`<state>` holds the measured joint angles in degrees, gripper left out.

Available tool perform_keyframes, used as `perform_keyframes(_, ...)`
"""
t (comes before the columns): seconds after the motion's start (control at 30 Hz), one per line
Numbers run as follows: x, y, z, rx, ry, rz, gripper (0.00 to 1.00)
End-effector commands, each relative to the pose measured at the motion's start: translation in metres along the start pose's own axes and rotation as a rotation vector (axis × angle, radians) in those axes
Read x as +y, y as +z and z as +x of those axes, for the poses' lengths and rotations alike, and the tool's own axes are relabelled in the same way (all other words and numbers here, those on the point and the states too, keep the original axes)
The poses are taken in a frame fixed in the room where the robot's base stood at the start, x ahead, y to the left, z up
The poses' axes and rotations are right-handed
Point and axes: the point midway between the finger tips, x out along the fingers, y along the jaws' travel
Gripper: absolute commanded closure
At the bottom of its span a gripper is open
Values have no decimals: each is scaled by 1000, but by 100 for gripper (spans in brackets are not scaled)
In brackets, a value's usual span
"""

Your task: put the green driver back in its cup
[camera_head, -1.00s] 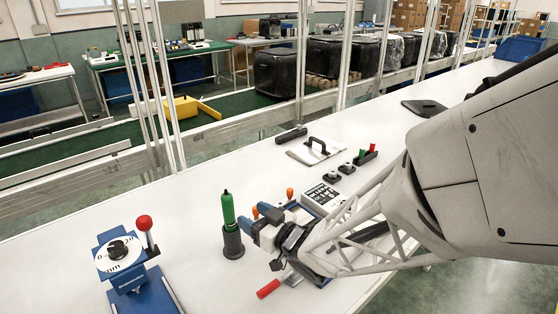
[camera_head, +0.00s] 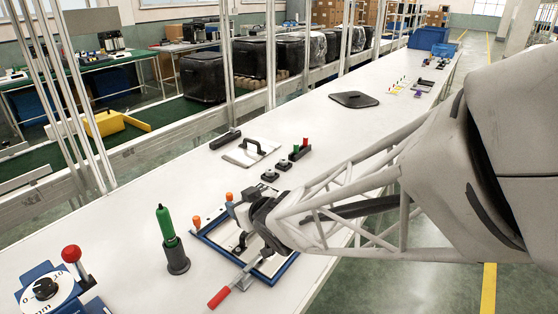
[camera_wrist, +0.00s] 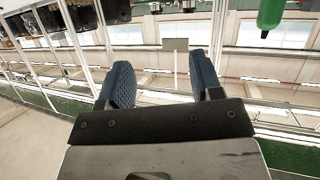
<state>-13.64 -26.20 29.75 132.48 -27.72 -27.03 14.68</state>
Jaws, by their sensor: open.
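The green driver (camera_head: 166,225) stands handle up in its dark cup (camera_head: 177,260) on the white bench, left of my gripper. Its lower end is hidden inside the cup. My gripper (camera_head: 234,208) is to the right of the driver, clear of it, above the blue-edged frame. In the wrist view my gripper (camera_wrist: 160,72) has its two blue fingers apart with nothing between them. Part of a green shape, looking like the driver's handle (camera_wrist: 271,20), shows at the top right of that view, outside the fingers.
A blue-edged frame (camera_head: 278,268) with orange knobs and a red-handled lever (camera_head: 219,297) lies below my gripper. A blue dial device with a red ball (camera_head: 71,254) stands at the left. A black-handled plate (camera_head: 250,153) lies behind.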

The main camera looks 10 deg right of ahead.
Motion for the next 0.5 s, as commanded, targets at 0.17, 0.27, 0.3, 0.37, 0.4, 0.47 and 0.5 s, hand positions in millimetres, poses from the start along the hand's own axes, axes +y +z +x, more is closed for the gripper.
perform_keyframes(0.17,38,4,-38,-162,138,44,41)
perform_keyframes(0.27,54,10,-63,-260,202,80,41)
perform_keyframes(0.3,59,12,-74,-299,223,94,41)
perform_keyframes(0.37,66,15,-90,-356,254,120,41)
perform_keyframes(0.4,70,18,-101,-397,271,139,41)
perform_keyframes(0.47,74,23,-119,-457,294,167,41)
perform_keyframes(0.5,76,25,-131,-494,307,186,41)
